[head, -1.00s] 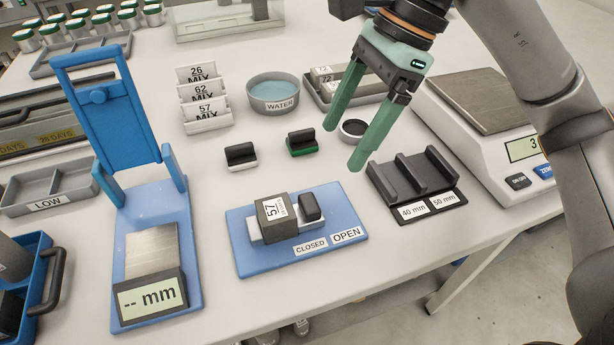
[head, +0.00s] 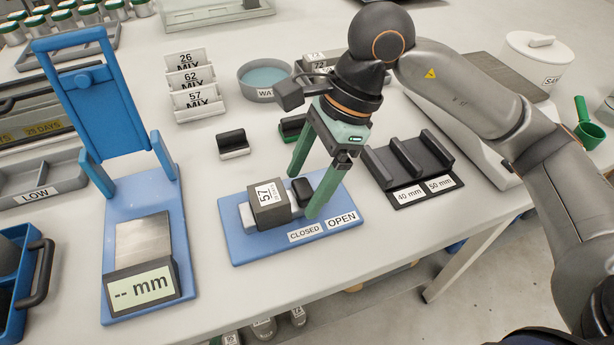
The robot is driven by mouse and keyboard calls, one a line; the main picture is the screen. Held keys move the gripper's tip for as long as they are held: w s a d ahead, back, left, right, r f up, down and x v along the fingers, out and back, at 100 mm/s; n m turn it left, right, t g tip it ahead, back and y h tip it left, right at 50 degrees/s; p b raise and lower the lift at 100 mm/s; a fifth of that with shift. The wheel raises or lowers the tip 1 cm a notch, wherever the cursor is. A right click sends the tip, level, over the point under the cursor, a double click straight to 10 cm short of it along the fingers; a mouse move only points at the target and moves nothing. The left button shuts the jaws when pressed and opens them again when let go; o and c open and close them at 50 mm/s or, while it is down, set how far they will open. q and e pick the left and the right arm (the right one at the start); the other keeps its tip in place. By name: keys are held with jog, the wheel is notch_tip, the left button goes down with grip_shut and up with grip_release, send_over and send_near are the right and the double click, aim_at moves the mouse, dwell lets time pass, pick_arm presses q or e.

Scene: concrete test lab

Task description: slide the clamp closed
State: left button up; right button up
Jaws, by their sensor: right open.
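The clamp is a blue base plate (head: 245,248) with a pale rail and the labels CLOSED (head: 305,232) and OPEN (head: 342,220). A grey block marked 57 (head: 268,207) sits on it. A black slider (head: 302,188) stands just right of the block, above the CLOSED–OPEN labels. My right gripper (head: 303,196) is open and points down at the slider, one green finger behind it and one at its right. I cannot tell whether either finger touches it. My left gripper is out of view.
A black holder marked 40 mm and 50 mm (head: 410,170) stands close to the right. A blue gauge stand (head: 150,215) with a display is at left. Two small black-topped blocks (head: 232,143) (head: 291,127) and a water bowl (head: 262,77) lie behind. Bare table lies in front.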

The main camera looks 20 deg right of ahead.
grip_shut()
dwell(0.5)
dwell(0.3)
